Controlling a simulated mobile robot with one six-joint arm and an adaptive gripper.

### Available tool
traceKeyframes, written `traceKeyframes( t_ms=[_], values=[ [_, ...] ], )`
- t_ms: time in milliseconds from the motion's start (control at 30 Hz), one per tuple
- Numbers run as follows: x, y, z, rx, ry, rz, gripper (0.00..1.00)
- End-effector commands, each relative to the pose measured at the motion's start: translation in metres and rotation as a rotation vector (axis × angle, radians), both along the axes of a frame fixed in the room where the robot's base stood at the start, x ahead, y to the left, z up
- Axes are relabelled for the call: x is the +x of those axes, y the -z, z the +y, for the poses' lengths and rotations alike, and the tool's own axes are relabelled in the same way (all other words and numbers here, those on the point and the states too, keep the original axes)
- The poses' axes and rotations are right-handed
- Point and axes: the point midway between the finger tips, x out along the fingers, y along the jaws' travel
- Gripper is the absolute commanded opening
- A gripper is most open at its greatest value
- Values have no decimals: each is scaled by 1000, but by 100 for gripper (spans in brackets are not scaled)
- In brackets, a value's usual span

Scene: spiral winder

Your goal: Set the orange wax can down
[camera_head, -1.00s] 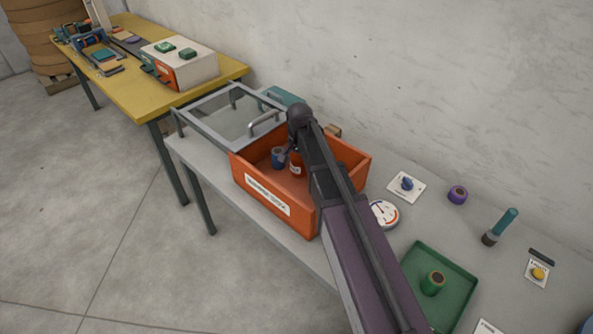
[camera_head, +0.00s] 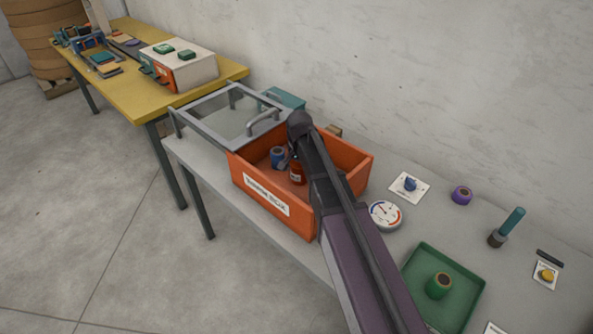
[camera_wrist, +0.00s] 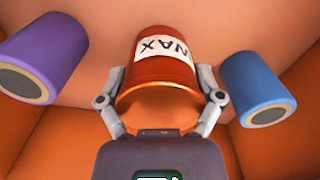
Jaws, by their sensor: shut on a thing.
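The orange wax can (camera_wrist: 160,72) with a white WAX label is between the two fingers of my gripper (camera_wrist: 160,90), which is shut on it. In the head view the can (camera_head: 297,172) is inside the orange box (camera_head: 245,182), close to the floor. I cannot tell whether its base touches the floor. My gripper is mostly hidden behind my arm there. A blue spool-like piece (camera_wrist: 257,88) stands to the right of the can in the wrist view, and a purple one (camera_wrist: 45,58) to the left, both apart from it.
A glass-topped frame with a handle (camera_head: 262,118) sits beside the box's left end.

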Motion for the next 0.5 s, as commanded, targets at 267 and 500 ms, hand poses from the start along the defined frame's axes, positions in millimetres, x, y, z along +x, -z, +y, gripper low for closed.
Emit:
traceKeyframes(
  t_ms=[267,500],
  values=[
    [0,1,0,0,0,0,100],
    [0,1,0,0,-1,0,100]
  ],
)
